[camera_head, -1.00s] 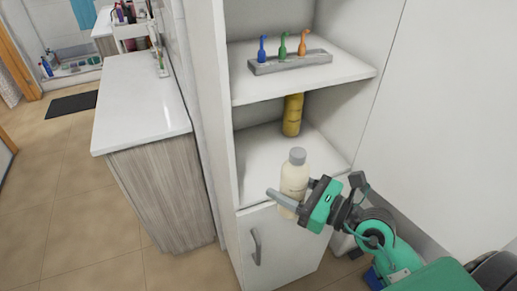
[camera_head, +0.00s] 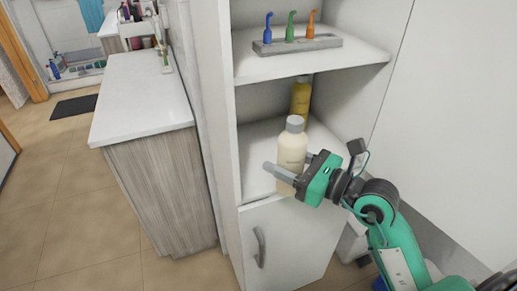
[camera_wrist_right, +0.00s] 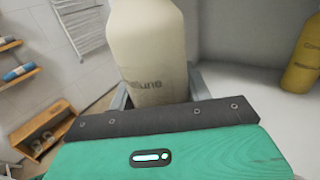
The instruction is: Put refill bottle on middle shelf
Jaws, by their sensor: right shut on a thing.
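The refill bottle (camera_head: 292,150) is cream with a grey cap. My right gripper (camera_head: 288,176) is shut around its lower part and holds it upright. In the head view the bottle is at the front opening of the middle shelf (camera_head: 262,140); I cannot tell whether its base touches anything. In the right wrist view the cream bottle (camera_wrist_right: 148,50) stands between the fingers, with lettering on its side. My left gripper is not in view.
A yellow bottle (camera_head: 300,97) stands at the back of the middle shelf, also at right in the wrist view (camera_wrist_right: 302,58). The upper shelf (camera_head: 350,62) holds a grey rack (camera_head: 298,45) with three coloured brushes. The middle shelf's left part is clear. A cabinet door (camera_head: 285,240) is below.

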